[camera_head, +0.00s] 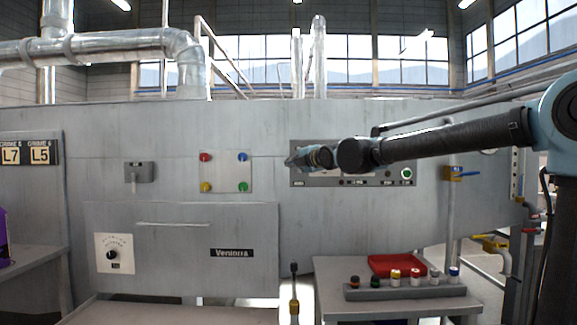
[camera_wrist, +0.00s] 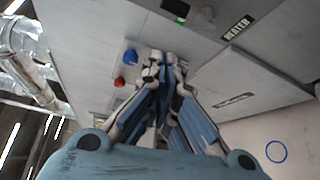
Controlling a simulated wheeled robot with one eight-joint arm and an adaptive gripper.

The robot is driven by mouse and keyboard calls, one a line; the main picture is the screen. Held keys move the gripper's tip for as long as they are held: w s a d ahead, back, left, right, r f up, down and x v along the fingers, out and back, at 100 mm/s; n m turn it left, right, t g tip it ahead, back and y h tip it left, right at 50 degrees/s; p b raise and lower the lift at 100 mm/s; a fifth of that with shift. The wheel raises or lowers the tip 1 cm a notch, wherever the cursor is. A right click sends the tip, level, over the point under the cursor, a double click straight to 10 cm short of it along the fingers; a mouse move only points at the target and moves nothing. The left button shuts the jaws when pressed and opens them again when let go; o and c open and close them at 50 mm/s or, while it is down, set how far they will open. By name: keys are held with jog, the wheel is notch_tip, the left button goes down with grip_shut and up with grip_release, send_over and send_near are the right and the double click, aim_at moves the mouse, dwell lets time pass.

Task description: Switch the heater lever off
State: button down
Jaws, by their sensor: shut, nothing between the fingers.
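My gripper (camera_head: 293,161) is shut and empty, in front of the grey machine wall at the left end of a dark control panel (camera_head: 352,181). In the wrist view its fingertips (camera_wrist: 166,62) come together beside the button plate, and the fingers hide part of that plate. A black label reading HEATER (camera_wrist: 237,27) is on the machine, up and right of the fingertips; no lever shows clearly beside it. In the head view a grey box with a small handle (camera_head: 138,172) is on the wall, and a black-knobbed upright stick (camera_head: 294,283) stands low in front. I cannot tell which is the heater lever.
The button plate (camera_head: 225,187) has red, blue, yellow and green buttons. A dial (camera_head: 113,254) is at lower left. A table (camera_head: 330,270) with a red tray (camera_head: 396,264) and a rack of small cylinders (camera_head: 405,291) is at lower right.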

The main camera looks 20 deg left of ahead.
jog(key=shift+f+v, duration=0.1)
jog(key=shift+v, duration=0.95)
jog(key=shift+f+v, duration=0.15)
jog(key=shift+v, duration=0.95)
jog(key=shift+d, duration=0.1)
